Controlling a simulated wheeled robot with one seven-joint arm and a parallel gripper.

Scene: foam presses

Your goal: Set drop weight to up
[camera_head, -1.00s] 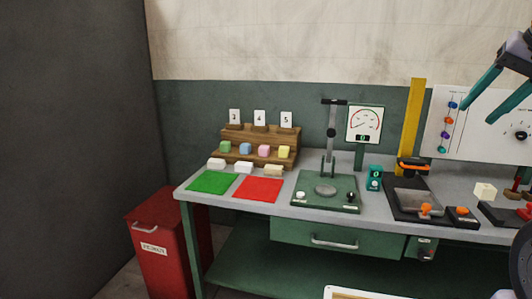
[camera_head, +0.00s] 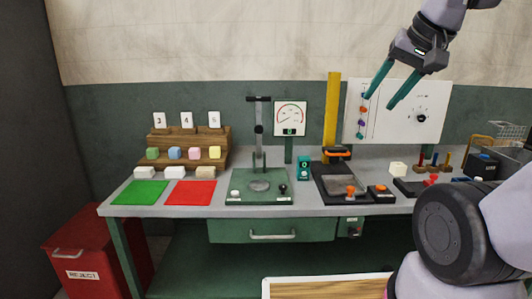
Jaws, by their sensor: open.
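A yellow upright post (camera_head: 331,112) stands at the back of a black station on the bench. A black and orange block (camera_head: 338,152), which looks like the drop weight, sits low at this post, just above a grey plate (camera_head: 347,184). My gripper (camera_head: 379,101) is open and empty, high in front of the white wall panel, to the right of the post and above the block. Its two teal fingers point down and left.
A green press with a tall dark column (camera_head: 259,135) stands left of the post, with a teal counter box (camera_head: 304,168) between. A dial gauge (camera_head: 290,118) is behind. Right are a white cube (camera_head: 398,169) and a peg station. A wooden-topped tray (camera_head: 325,287) is in front.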

